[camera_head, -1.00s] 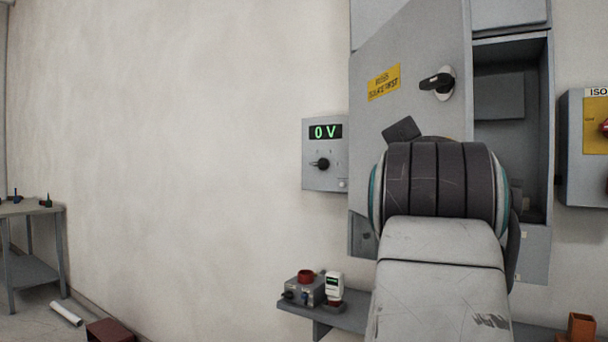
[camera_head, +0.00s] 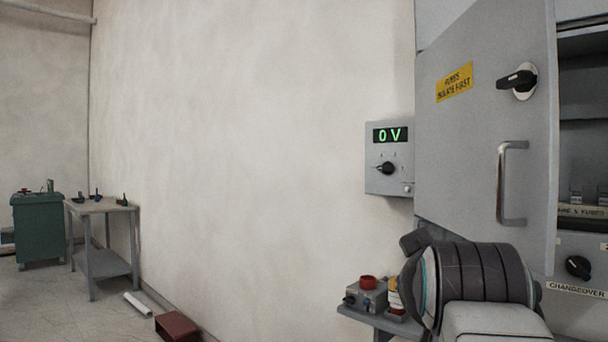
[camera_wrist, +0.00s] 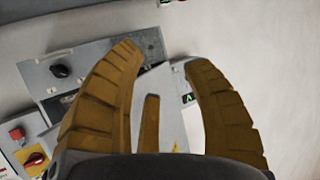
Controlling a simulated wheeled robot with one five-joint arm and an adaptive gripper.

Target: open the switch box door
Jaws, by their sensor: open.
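The switch box door (camera_head: 475,140) is a grey panel swung open to the left in the head view. It carries a yellow label (camera_head: 454,83), a black rotary handle (camera_head: 517,81) and a metal pull handle (camera_head: 511,184). The box interior (camera_head: 588,110) shows to the right of the door edge. My gripper (camera_wrist: 163,58) has its brown fingers spread apart in the wrist view, with nothing seen between them. In the head view my arm covers the area below the door, and the fingers are hidden. I cannot tell whether the gripper touches the door.
A meter box reading 0 V (camera_head: 389,158) hangs on the wall left of the door. A small shelf (camera_head: 375,322) with a red-buttoned box (camera_head: 367,294) sits below. A table (camera_head: 101,207), green cabinet (camera_head: 38,228) and reddish box (camera_head: 178,327) are left. The middle wall is bare.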

